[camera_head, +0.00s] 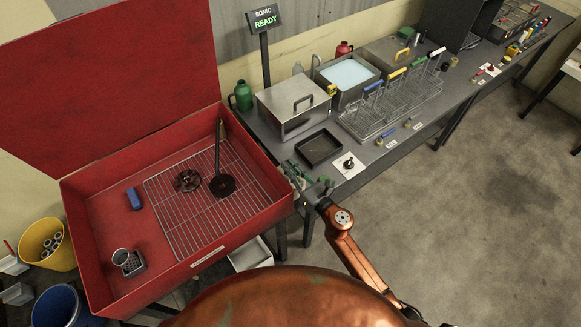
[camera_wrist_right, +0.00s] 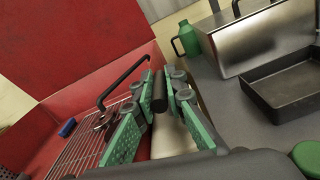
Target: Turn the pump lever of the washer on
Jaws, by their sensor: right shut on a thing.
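The washer is a red tub (camera_head: 98,262) with its red lid raised, at the left in the head view. Its red wall also shows in the right wrist view (camera_wrist_right: 85,40). My right gripper (camera_head: 303,181) is at the washer's right front corner, beside the bench. In the right wrist view, its green-padded fingers (camera_wrist_right: 162,84) are shut around a dark upright cylinder, which looks like the grip of the pump lever (camera_wrist_right: 159,96). The lever's base is hidden, and so is most of the lever in the head view. My left gripper is not in view.
A wire rack (camera_head: 165,215) with dark parts lies in the washer. A green bottle (camera_head: 243,96) stands behind. A sign reads "SONIC READY" (camera_head: 265,18). Open floor lies at right.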

